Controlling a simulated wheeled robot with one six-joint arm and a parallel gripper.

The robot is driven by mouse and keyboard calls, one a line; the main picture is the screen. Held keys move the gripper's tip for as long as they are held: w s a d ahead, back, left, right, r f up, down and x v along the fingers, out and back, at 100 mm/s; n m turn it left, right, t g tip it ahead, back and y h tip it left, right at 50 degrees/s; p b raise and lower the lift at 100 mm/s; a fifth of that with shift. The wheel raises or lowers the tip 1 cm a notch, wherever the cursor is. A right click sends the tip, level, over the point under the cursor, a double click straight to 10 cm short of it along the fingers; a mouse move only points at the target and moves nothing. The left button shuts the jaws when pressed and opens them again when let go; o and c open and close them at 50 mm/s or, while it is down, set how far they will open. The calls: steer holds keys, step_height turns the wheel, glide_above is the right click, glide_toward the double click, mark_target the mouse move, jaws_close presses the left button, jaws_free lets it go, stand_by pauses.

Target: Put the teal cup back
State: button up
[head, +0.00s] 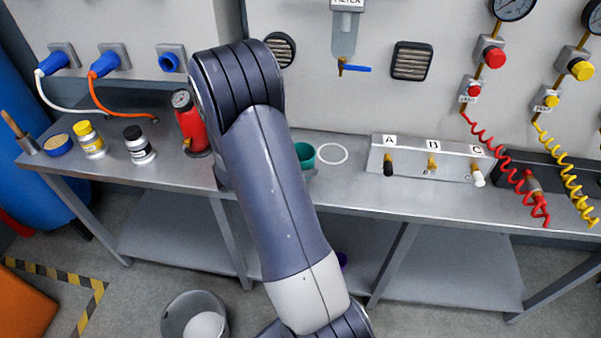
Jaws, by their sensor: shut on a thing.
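The teal cup (307,160) shows at the back of the bench, just right of my arm. Its open rim faces up and its left side is hidden behind my arm. I cannot tell whether it rests on the bench or is held slightly above it. A white ring (332,146) is marked on the bench just right of the cup; no object stands inside it. My gripper is hidden behind my own arm, so its fingers and its hold on the cup do not show.
The metal bench (345,186) holds a red gauge cylinder (192,129), a black-lidded jar (139,146), a yellow-lidded jar (91,141) and a blue bowl (58,145) on the left. The A-B-C valve block (406,168) stands right of the ring. A bucket (183,309) is on the floor.

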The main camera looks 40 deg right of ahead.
steer(key=shift+f, duration=1.7)
steer(key=shift+f, duration=0.25)
steer(key=o, duration=1)
steer(key=shift+r, duration=0.1)
steer(key=shift+a+r, duration=0.2)
steer(key=shift+r, duration=0.1)
steer(key=v, duration=1.1)
steer(key=shift+a+b, duration=0.3)
steer(key=shift+b, duration=0.1)
